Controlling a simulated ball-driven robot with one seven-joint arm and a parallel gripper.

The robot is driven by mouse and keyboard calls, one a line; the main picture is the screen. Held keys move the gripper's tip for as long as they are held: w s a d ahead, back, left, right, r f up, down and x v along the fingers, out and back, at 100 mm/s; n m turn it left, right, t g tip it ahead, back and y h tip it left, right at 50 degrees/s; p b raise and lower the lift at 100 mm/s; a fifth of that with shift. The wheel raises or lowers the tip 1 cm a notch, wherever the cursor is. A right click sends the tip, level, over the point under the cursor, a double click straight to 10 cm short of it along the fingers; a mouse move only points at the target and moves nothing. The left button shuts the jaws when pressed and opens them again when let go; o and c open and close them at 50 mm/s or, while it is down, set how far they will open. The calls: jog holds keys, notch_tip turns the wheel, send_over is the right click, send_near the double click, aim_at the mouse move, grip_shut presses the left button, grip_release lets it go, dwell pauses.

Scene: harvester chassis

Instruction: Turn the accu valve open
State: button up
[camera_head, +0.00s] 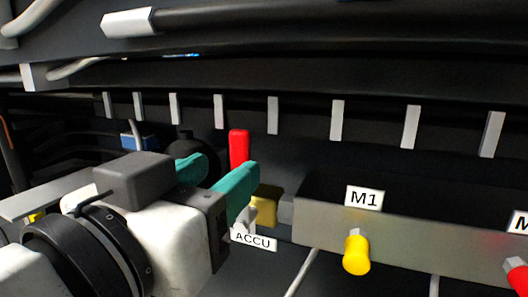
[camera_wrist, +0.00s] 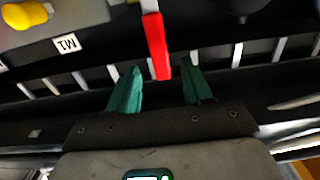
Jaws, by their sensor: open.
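The accu valve has a red handle (camera_head: 239,149) that stands upright in the head view, above the white ACCU label (camera_head: 253,238). A yellow valve part (camera_head: 264,206) shows behind and right of my gripper. My gripper (camera_head: 218,174) has green fingers and is open, close to the red handle. In the wrist view, the red handle (camera_wrist: 157,45) reaches down between the two spread fingers of my gripper (camera_wrist: 161,84). Its end is near the level of the fingertips, with gaps to both sides. The lower part of the handle is hidden in the head view by a finger.
A grey block with an M1 label (camera_head: 363,198) and a yellow knob (camera_head: 357,255) stands to the right. A red knob (camera_head: 517,276) is at the far right edge. Dark rails with several grey brackets (camera_head: 337,120) run behind. A dark round part (camera_head: 187,150) sits behind my gripper.

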aim_at(237, 161)
jog(key=x, duration=0.5)
jog(key=shift+w+d+p, duration=0.1)
jog(key=shift+w+p, duration=0.2)
jog(key=shift+p, duration=0.1)
grip_shut()
